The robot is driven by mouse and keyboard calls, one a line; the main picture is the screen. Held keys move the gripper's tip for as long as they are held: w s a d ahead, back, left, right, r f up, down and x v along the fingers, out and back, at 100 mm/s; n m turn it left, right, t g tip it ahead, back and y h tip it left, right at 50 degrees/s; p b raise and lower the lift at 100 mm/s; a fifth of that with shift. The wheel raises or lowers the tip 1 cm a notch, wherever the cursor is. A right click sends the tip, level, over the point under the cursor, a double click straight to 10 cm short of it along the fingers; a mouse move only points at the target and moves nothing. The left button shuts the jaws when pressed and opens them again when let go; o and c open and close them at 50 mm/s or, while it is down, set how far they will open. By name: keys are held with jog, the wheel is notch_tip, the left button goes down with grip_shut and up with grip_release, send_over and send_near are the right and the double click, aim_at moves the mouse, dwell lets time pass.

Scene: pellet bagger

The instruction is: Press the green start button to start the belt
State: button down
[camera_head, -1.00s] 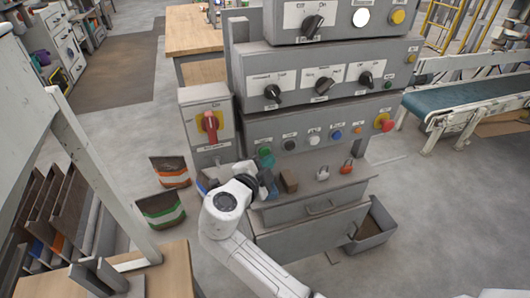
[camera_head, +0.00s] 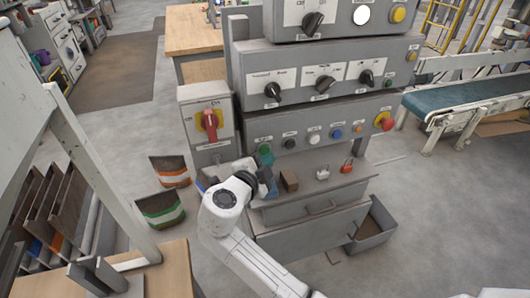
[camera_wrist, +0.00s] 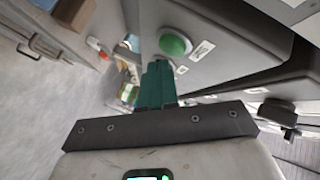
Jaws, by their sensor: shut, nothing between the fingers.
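The green start button (camera_head: 265,148) is at the left end of the row of buttons on the grey control cabinet's lower panel. In the wrist view the round green button (camera_wrist: 175,43) shows large, with a white label beside it. My gripper (camera_head: 268,161) is just below the button in the head view. In the wrist view its teal fingers (camera_wrist: 158,66) are together and empty, with the tips pointing close to the button's lower edge. A gap seems to show, but contact is hard to judge. The conveyor belt (camera_head: 465,97) is at the right.
A red rotary switch (camera_head: 210,122) on a yellow plate stands left of the panel. A brown block (camera_head: 289,180) and a red padlock (camera_head: 347,166) lie on the ledge below the buttons. A red mushroom button (camera_head: 386,124) is at the row's right end.

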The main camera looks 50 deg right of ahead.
jog(key=shift+w+d+b, duration=0.3)
jog(key=shift+w+b, duration=0.2)
jog(key=shift+b, duration=0.25)
dwell(0.7)
jog(key=shift+s+a+b, duration=0.4)
jog(key=shift+s, duration=0.25)
jog(key=s+a+b, duration=0.1)
jog(key=s, duration=0.1)
jog(key=s+a+b, duration=0.1)
jog(key=s+a, duration=0.1)
jog(key=s, duration=0.1)
jog(key=shift+a, duration=0.2)
dwell(0.4)
dwell(0.4)
